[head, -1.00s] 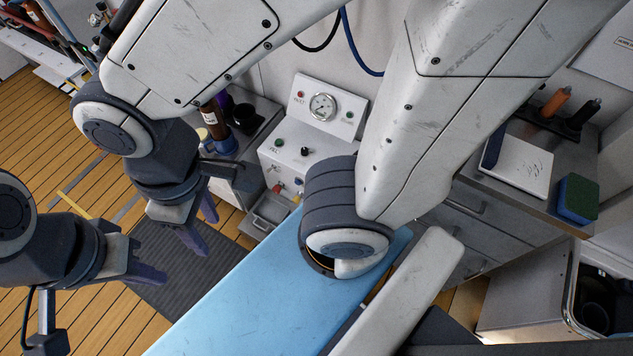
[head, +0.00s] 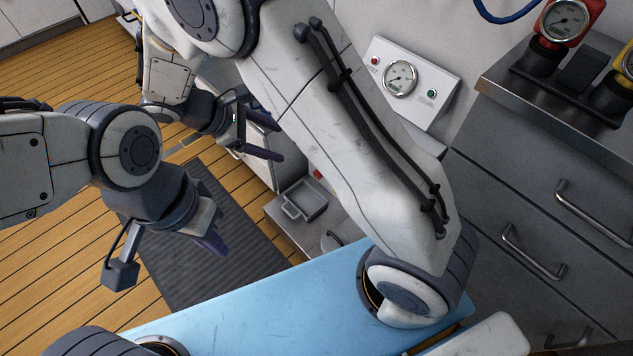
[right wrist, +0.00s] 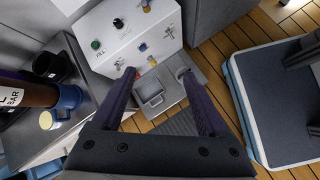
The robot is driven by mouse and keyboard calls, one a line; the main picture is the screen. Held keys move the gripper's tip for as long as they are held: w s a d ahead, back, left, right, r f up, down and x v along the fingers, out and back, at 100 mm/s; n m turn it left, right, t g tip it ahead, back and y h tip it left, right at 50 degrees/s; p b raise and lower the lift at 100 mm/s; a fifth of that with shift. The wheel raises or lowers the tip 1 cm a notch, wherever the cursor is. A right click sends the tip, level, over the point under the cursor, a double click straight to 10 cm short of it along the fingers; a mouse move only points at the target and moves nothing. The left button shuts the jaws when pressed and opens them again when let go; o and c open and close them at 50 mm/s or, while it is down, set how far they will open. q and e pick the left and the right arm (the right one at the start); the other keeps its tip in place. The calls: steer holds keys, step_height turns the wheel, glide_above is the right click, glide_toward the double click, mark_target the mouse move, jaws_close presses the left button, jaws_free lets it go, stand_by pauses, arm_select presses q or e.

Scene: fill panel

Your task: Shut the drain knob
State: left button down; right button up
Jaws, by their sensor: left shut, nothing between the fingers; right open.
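The fill panel (head: 412,80) stands against the wall, its lower part mostly behind my arm in the head view. The right wrist view shows its white front (right wrist: 120,45) with a green button, a black knob (right wrist: 118,22), a blue knob (right wrist: 143,47) and a red knob (right wrist: 118,72). I cannot read which one is the drain knob. My right gripper (head: 264,143) is open and empty; its fingers (right wrist: 158,76) point toward the panel's lower front, with the red knob by the left fingertip. My left gripper (head: 215,243) is shut and empty, over the dark mat, away from the panel.
A small metal tray (right wrist: 152,92) sits below the panel front. A bottle and a blue mug (right wrist: 68,98) stand on the counter beside the panel. Grey drawers (head: 540,190) stand at the right. A dark mat (head: 190,270) lies on the wooden floor.

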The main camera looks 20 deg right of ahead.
steer(key=w+d+f+n+t+h+b, duration=0.25)
steer(key=w+f+b, duration=0.4)
steer(key=f, duration=0.85)
steer(key=w+d+f+n+t+h+b, duration=0.1)
steer(key=w+d+f+n+h+b, duration=0.2)
steer(key=f+b, duration=0.95)
steer(key=w+d+f+n+t+h+b, duration=0.25)
steer(key=w+f+b, duration=0.3)
steer(key=f, duration=1.25)
steer(key=shift+g+h, duration=0.3)
steer(key=b+x, duration=0.1)
steer(key=x, duration=0.2)
steer(key=b+x, duration=0.2)
steer(key=x, duration=0.1)
steer(key=s+b+x, duration=0.1)
steer(key=x, duration=0.2)
steer(key=shift+w+d+r, duration=0.1)
steer(key=shift+w+d, duration=0.05)
steer(key=shift+d, duration=0.35)
steer(key=shift+w+d+r, duration=0.1)
steer(key=shift+d+r, duration=0.05)
steer(key=shift+d, duration=0.25)
steer(key=shift+c, duration=0.3)
jaws_close()
steer(key=shift+m, duration=0.3)
